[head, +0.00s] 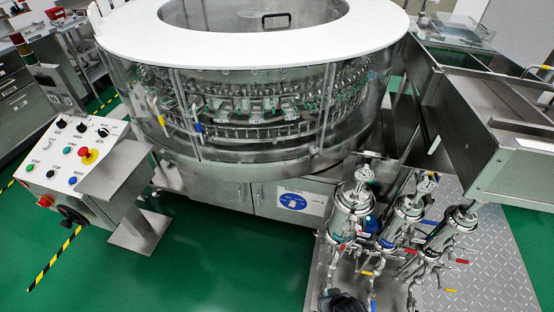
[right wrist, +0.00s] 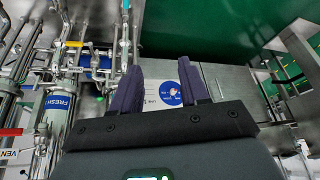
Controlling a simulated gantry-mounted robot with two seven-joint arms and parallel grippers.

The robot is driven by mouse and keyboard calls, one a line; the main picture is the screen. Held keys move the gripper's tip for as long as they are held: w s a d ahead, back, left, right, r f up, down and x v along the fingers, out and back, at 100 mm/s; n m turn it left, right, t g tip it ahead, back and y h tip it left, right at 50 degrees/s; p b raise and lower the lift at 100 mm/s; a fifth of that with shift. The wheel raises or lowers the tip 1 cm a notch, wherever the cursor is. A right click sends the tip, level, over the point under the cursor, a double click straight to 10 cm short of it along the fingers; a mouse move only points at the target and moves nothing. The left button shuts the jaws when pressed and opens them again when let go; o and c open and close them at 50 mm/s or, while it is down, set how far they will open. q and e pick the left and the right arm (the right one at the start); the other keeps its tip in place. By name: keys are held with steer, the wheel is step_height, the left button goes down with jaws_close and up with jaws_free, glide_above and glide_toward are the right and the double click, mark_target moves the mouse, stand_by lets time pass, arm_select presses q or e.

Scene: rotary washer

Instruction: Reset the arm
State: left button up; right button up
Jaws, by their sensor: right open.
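My right gripper (right wrist: 160,66) shows in the right wrist view with its two dark purple fingers apart and nothing between them. Behind the fingers is a pale steel surface with a round blue sticker (right wrist: 171,93); how far away it is I cannot tell. In the head view a dark rounded part (head: 345,303) shows at the bottom edge, and I cannot tell if it belongs to my right arm. My left gripper is in no view.
The rotary washer (head: 250,180) with its white ring top stands at the centre back. A control panel (head: 75,155) stands at left. Steel filter housings (head: 352,195) with pipes and valves stand at the lower right on a plate (head: 490,255). Green floor (head: 220,265) is clear in front.

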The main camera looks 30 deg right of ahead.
steer(key=s+a+r+n+g+y, duration=0.1)
steer(key=s+a+r+n, duration=0.2)
steer(key=r, duration=0.8)
steer(key=a+r+n+y, duration=0.1)
steer(key=a+r+n, duration=0.3)
steer(key=r, duration=0.7)
step_height(320, 180, up, 38)
steer(key=a+p, duration=0.1)
steer(key=p, duration=3.7)
step_height(320, 180, down, 75)
steer(key=b, duration=7.4)
steer(key=shift+s+b, duration=0.25)
steer(key=shift+b, duration=0.15)
steer(key=shift+a, duration=0.1)
steer(key=shift+r, duration=0.15)
